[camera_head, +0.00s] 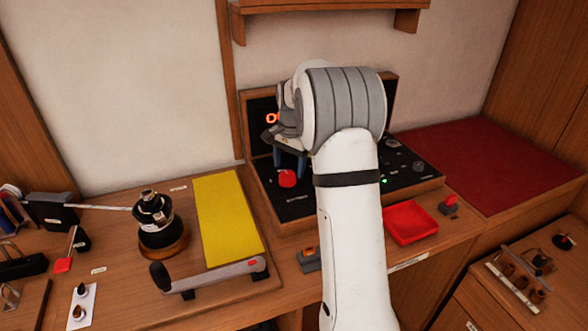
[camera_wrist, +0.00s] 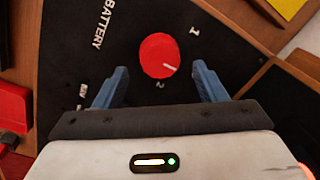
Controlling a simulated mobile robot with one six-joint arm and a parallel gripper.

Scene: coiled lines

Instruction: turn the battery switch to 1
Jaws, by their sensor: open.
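The battery switch is a round red knob (camera_wrist: 157,52) on a black panel marked BATTERY. In the head view the red knob (camera_head: 287,179) sits at the left of the panel. My gripper (camera_wrist: 160,69) is open, its blue fingers apart on the left and right of the knob's lower side. In the head view my gripper (camera_head: 290,165) is just above the knob; contact cannot be told.
My arm hides much of the panel box (camera_head: 255,160). A red tray (camera_head: 410,223) and a small red-topped switch (camera_head: 449,205) are at its right. A yellow mat (camera_head: 228,215), a black winch (camera_head: 155,215) and a grey handle (camera_head: 215,274) are left. A shelf (camera_head: 330,8) hangs above.

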